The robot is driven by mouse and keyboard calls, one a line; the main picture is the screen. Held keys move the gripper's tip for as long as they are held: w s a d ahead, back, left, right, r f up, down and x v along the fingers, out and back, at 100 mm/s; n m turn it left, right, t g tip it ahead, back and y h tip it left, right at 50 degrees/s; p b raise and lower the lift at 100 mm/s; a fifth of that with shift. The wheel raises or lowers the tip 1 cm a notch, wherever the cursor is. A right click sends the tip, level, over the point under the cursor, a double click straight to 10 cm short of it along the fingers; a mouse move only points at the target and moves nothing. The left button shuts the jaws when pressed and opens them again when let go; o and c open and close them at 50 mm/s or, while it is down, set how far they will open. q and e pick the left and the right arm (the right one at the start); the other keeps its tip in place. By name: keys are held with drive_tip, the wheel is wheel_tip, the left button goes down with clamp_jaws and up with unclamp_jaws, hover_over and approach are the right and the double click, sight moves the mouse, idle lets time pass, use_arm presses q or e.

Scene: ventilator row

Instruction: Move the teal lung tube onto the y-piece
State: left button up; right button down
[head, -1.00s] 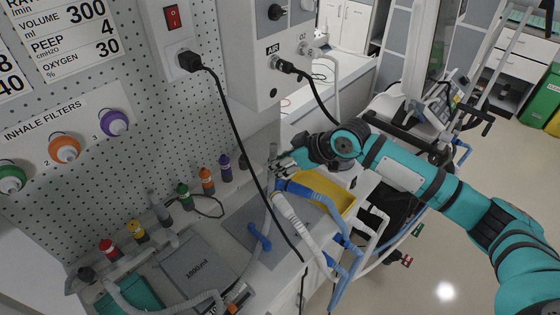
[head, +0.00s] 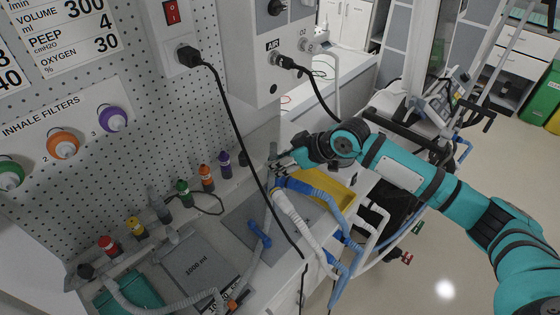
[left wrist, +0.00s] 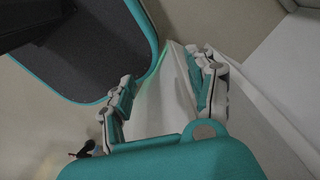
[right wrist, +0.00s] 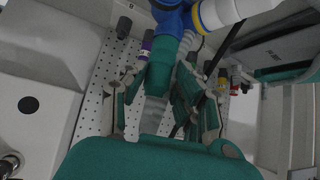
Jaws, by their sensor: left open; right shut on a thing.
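In the right wrist view the teal lung tube (right wrist: 161,68) is a teal cuff on a grey ribbed hose. It stands between the fingers of my right gripper (right wrist: 165,100), which is shut on it. The cuff's upper end meets the blue y-piece (right wrist: 170,22); I cannot tell whether it is seated on it. A white end with a yellow ring sits on the y-piece's right. In the head view my right gripper (head: 280,160) is above the worktop, where its fingers hide the tube. My left gripper (left wrist: 165,95) is open and empty in the left wrist view.
White (head: 296,219) and blue (head: 322,196) hoses run from near my right gripper towards the worktop edge. A yellow tray (head: 332,184) lies beside them. A black cable (head: 237,125) hangs in front of the worktop. Several coloured bottles line the pegboard wall.

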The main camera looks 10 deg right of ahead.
drive_tip(key=c, duration=0.9)
unclamp_jaws()
